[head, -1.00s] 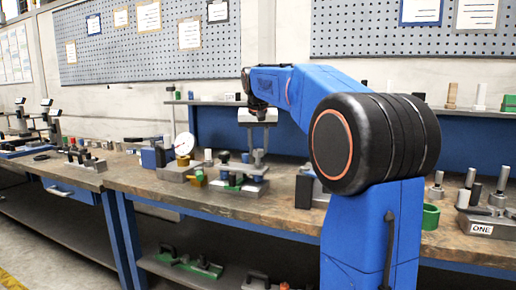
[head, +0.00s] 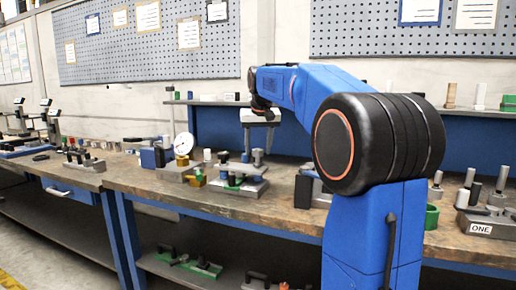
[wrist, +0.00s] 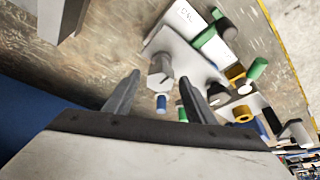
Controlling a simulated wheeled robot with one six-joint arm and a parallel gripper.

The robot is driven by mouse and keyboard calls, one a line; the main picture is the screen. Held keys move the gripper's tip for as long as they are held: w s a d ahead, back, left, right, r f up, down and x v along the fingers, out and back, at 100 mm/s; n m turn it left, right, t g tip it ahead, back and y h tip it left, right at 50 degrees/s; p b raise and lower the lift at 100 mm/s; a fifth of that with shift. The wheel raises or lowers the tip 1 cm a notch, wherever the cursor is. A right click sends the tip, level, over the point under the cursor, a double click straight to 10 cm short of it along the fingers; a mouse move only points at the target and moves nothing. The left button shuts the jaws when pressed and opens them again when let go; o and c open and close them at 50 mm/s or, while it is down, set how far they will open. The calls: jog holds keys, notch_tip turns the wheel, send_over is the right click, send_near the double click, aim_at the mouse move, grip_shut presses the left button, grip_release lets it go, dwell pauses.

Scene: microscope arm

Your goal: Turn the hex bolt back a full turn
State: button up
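The grey hex bolt (wrist: 160,72) stands on a grey fixture block (wrist: 183,45) in the wrist view. Its head shows between the two fingertips of my gripper (wrist: 159,78). My gripper is open, with a gap on both sides of the bolt, and I see no contact. In the head view my gripper (head: 258,145) points down above the fixture at the middle of the bench. A small grey post (head: 258,157) just below it looks like the bolt. How far the fingertips are above the bolt is hard to tell.
Green, blue and yellow parts (wrist: 236,75) crowd the fixture's right side in the wrist view. A dial gauge (head: 184,143) stands left of my gripper. A block marked ONE (head: 482,226) sits at the right. The bench front edge (head: 230,222) is bare.

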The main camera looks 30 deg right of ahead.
jog(key=v, duration=1.7)
jog(key=shift+r, duration=0.2)
jog(key=s+a+f+n, duration=0.1)
jog(key=s+a+f, duration=0.4)
jog(key=s+f, duration=0.6)
jog(key=s+a+f+n+y, duration=0.1)
jog(key=s+a+f, duration=0.4)
jog(key=s+f, duration=0.6)
jog(key=s+a+f+n, duration=0.2)
jog(key=s+a+f, duration=0.3)
jog(key=f, duration=1.5)
jog(key=s, duration=0.5)
jog(key=shift+s+a+f+t+y, duration=0.3)
jog(key=shift+s+a, duration=0.1)
jog(key=shift+c, duration=0.3)
